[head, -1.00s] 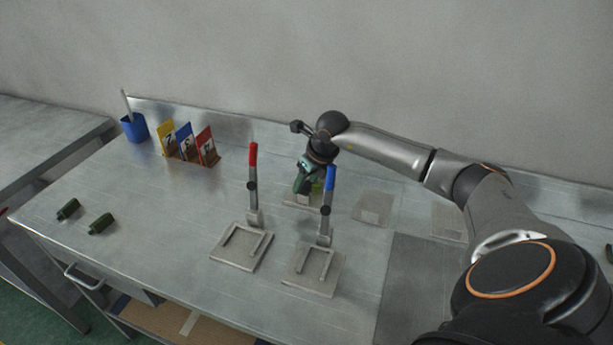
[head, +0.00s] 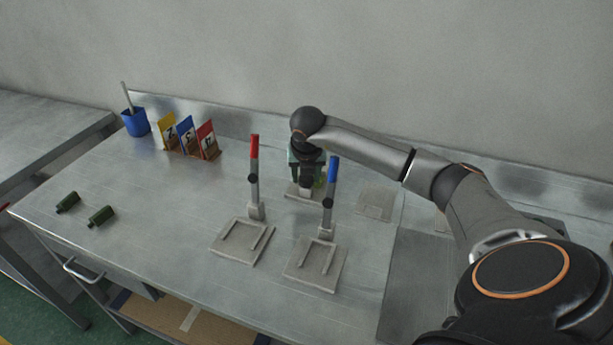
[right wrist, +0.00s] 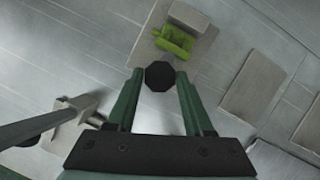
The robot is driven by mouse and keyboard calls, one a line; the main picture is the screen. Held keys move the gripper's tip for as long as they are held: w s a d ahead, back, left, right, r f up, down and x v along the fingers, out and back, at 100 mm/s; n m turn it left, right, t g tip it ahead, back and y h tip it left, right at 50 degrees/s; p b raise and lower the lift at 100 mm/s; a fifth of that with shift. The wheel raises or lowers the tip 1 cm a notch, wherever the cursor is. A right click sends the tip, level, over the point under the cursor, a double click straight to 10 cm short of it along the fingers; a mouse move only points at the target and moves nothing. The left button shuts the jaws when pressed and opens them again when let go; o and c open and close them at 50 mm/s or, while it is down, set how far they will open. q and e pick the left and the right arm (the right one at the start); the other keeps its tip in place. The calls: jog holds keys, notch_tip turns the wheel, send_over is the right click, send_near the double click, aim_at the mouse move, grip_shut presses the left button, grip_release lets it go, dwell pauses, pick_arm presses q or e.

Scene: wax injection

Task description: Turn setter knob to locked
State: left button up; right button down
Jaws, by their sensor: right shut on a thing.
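The setter knob (right wrist: 160,76) is a dark, faceted knob in the right wrist view, seen end-on between my fingertips. My right gripper (right wrist: 160,80) has its two green fingers shut on it, one on each side. In the head view my right gripper (head: 305,182) points down over a small grey plate (head: 294,191) behind the two levers. A bright green part (right wrist: 174,41) sits on this plate beside a grey block (right wrist: 188,16). No lock marking on the knob is readable. My left gripper is not in view.
A red-handled lever (head: 254,165) and a blue-handled lever (head: 331,190) stand upright in front of my right gripper, the blue one close. Numbered cards (head: 187,137) and a blue cup (head: 136,122) stand back left. Two dark green pieces (head: 102,216) lie front left.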

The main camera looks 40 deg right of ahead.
dwell(0.4)
jog(key=shift+c, duration=1.5)
grip_release()
jog(key=v, duration=1.2)
jog(key=shift+r+b, duration=0.35)
jog(key=shift+b, duration=0.1)
